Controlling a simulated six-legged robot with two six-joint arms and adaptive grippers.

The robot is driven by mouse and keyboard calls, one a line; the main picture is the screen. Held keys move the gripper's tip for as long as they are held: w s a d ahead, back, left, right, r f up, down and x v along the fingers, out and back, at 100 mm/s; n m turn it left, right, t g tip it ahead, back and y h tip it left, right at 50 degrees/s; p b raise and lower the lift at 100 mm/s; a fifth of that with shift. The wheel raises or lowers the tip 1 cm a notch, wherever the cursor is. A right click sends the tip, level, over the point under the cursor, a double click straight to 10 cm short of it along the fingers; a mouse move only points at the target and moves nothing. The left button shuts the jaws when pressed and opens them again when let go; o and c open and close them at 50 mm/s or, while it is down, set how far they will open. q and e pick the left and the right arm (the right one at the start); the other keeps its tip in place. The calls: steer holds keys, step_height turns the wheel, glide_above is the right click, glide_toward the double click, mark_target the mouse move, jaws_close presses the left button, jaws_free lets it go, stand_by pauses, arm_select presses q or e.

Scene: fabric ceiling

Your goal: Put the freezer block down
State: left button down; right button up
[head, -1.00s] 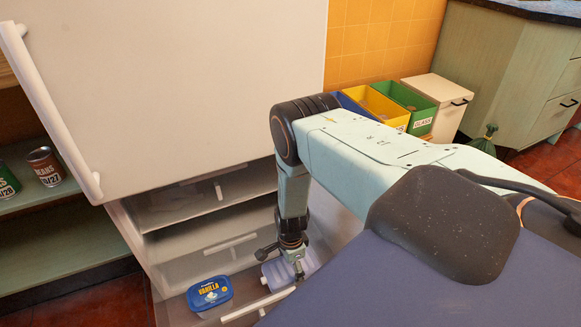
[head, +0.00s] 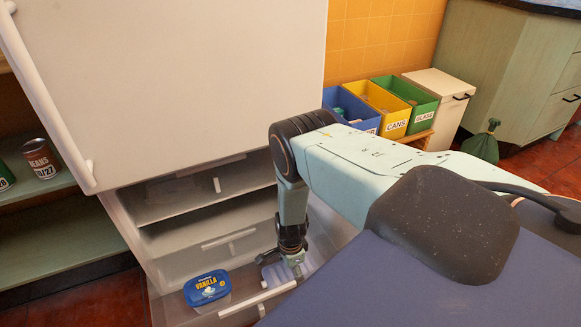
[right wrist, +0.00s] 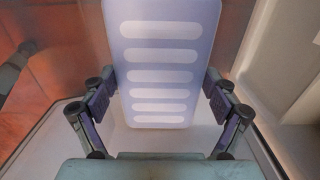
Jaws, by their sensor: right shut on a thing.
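The freezer block (right wrist: 161,78) is pale lavender with white slots. It stands between the two fingers of my right gripper (right wrist: 160,100), which is shut on it. In the head view, my right gripper (head: 291,262) reaches down into the open bottom drawer of the freezer, and the block (head: 273,273) shows partly behind it. The drawer's front handle (head: 258,300) is close in front. I cannot tell whether the block touches the drawer floor. My left gripper is not in view.
A blue vanilla tub (head: 207,288) lies in the drawer, left of the block. Closed drawers (head: 205,250) rise behind, and the white door (head: 170,90) stands at upper left. Shelves with cans (head: 40,158) are at left; sorting bins (head: 385,108) stand farther back.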

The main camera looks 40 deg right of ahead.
mark_target(290, 271)
steer(key=o, duration=1.4)
steer(key=shift+c, duration=0.2)
steer(key=shift+r, duration=0.15)
step_height(290, 271, up, 12)
steer(key=p, duration=0.8)
steer(key=shift+r, duration=0.15)
